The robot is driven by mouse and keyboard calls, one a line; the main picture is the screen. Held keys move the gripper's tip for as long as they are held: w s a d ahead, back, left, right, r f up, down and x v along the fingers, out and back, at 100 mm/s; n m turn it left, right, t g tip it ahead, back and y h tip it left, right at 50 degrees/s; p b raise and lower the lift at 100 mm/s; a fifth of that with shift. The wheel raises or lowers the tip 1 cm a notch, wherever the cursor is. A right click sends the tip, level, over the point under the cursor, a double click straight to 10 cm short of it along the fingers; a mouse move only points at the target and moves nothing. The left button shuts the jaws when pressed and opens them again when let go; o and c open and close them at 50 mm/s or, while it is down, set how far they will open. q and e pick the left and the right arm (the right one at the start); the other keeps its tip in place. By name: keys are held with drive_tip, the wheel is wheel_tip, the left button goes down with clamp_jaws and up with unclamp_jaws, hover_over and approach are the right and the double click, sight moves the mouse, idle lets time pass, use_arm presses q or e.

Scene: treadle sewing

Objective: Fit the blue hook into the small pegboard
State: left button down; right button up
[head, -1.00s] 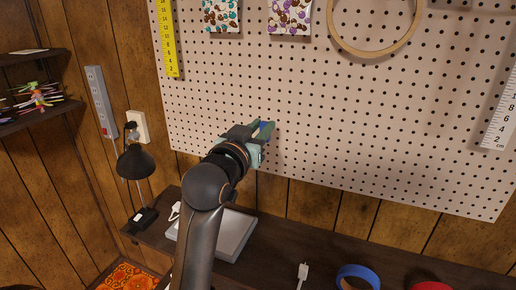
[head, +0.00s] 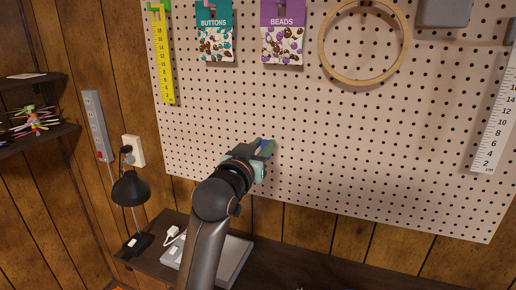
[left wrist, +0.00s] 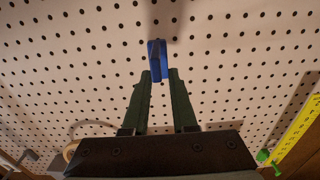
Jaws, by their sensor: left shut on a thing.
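The blue hook (left wrist: 156,60) shows in the left wrist view between the tips of my left gripper (left wrist: 160,80), which is shut on it. In the head view my left gripper (head: 263,150) is at the lower left part of the pegboard (head: 330,140), with only a sliver of blue between its fingers. In the wrist view the hook stands out past the fingertips toward the perforated board, with a dark shadow above it. I cannot tell whether it touches the board or sits in a hole. My right gripper is not in view.
A yellow ruler (head: 162,60), a buttons packet (head: 215,40), a beads packet (head: 283,42), a wooden hoop (head: 323,60) and a white ruler (head: 490,130) hang on the board. A black lamp (head: 131,190) stands on the dark table below. The board around my gripper is bare.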

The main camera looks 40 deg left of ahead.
sight(265, 143)
use_arm(q)
drive_tip(key=shift+x, duration=0.9)
drive_tip(key=shift+p, duration=1.15)
idle(0.9)
drive_tip(key=shift+w, duration=0.2)
drive_tip(key=shift+w+a, duration=0.1)
drive_tip(key=shift+w, duration=0.25)
drive_tip(key=shift+w+a, duration=0.2)
drive_tip(key=shift+w, duration=0.4)
drive_tip(key=c, duration=0.6)
unclamp_jaws()
drive_tip(key=shift+w, duration=0.1)
